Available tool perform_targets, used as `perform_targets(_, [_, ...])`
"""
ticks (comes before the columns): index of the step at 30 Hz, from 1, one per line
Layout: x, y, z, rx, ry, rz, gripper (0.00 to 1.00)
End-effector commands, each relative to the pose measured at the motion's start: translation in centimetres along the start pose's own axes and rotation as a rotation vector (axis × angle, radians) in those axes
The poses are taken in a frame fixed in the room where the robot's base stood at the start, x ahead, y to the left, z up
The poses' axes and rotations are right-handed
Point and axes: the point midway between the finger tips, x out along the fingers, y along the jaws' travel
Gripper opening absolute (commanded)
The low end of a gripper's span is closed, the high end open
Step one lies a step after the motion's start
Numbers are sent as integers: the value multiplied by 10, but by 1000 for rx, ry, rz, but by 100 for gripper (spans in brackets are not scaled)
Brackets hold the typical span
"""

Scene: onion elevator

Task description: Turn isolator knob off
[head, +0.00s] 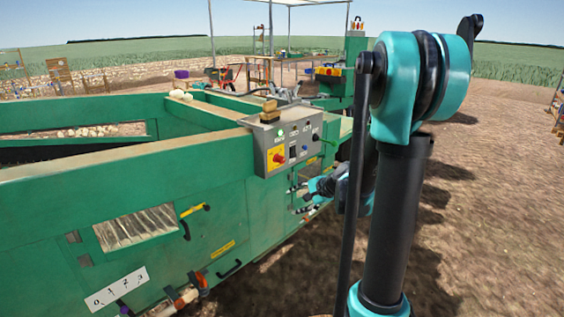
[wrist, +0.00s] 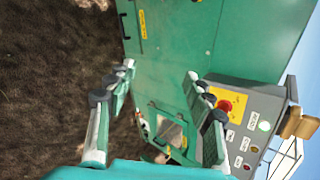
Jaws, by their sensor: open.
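The isolator knob (head: 277,158) is red on a yellow plate, at the left of the grey control box on the green machine's side. In the wrist view the red knob (wrist: 225,105) shows right of the right finger, with the picture turned sideways. The knob's exact setting is too small to read. My gripper (head: 296,199) is open and empty, below and to the right of the knob in the head view. In the wrist view my gripper (wrist: 160,77) has its fingers wide apart, with green machine side and ground between them. It is not touching the knob.
The grey control box (head: 301,131) also carries a green light, small buttons and a black switch. A wooden block (head: 270,111) sits on top of it. Yellow-and-black handles (head: 196,209) and an orange-red pipe valve (head: 198,280) stick out lower left. Bare ground (head: 490,200) lies to the right.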

Motion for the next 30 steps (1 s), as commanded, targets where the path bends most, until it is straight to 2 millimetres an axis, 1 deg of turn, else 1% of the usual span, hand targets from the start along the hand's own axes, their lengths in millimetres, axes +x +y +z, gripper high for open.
perform_targets(1, [8, -14, -12, 82, -21, -41, 52])
perform_targets(3, [17, -32, -27, 206, -59, -101, 52])
perform_targets(5, [25, -47, -41, 312, -97, -150, 52])
perform_targets(9, [39, -76, -75, 556, -196, -258, 52])
perform_targets(13, [48, -97, -112, 776, -305, -350, 52])
perform_targets(15, [51, -105, -131, 885, -367, -394, 52])
perform_targets(18, [53, -112, -154, 1016, -451, -442, 52])
perform_targets(21, [54, -115, -171, 1108, -516, -473, 52])
perform_targets(24, [54, -117, -181, 1162, -557, -491, 52])
perform_targets(27, [55, -119, -184, 1184, -573, -497, 52])
perform_targets(30, [61, -124, -183, 1186, -576, -497, 52])
